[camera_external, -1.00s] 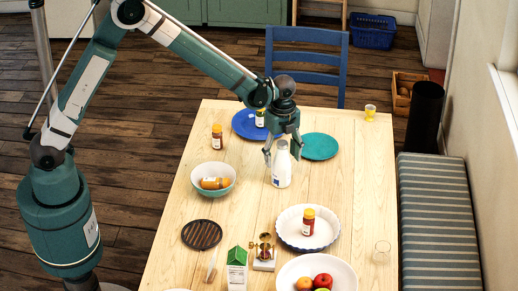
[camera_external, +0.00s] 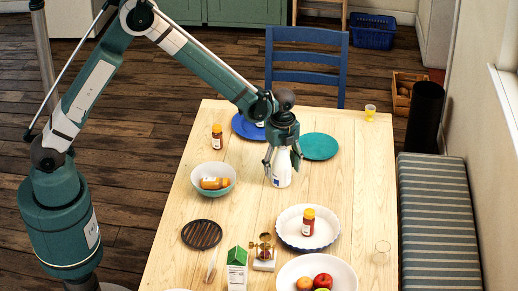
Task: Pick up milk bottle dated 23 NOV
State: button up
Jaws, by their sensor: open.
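A white milk bottle (camera_external: 282,175) stands upright on the wooden table, between the blue plate and the white fluted dish. Its date is too small to read. My gripper (camera_external: 282,163) is lowered over the bottle from above, open, with one finger on each side of its upper part. The bottle's top is hidden by my gripper. I cannot tell whether the fingers touch the bottle.
A teal plate (camera_external: 320,147) lies close behind right, a blue plate (camera_external: 244,126) behind left. A fluted dish (camera_external: 289,231) holding a jar is in front. The table's right side is fairly clear.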

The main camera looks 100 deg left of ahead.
dwell(0.4)
jog(key=c, duration=1.6)
jog(key=shift+o, duration=0.2)
jog(key=shift+r, duration=0.1)
jog(key=shift+r+p, duration=0.6)
jog(key=shift+r, duration=4.35)
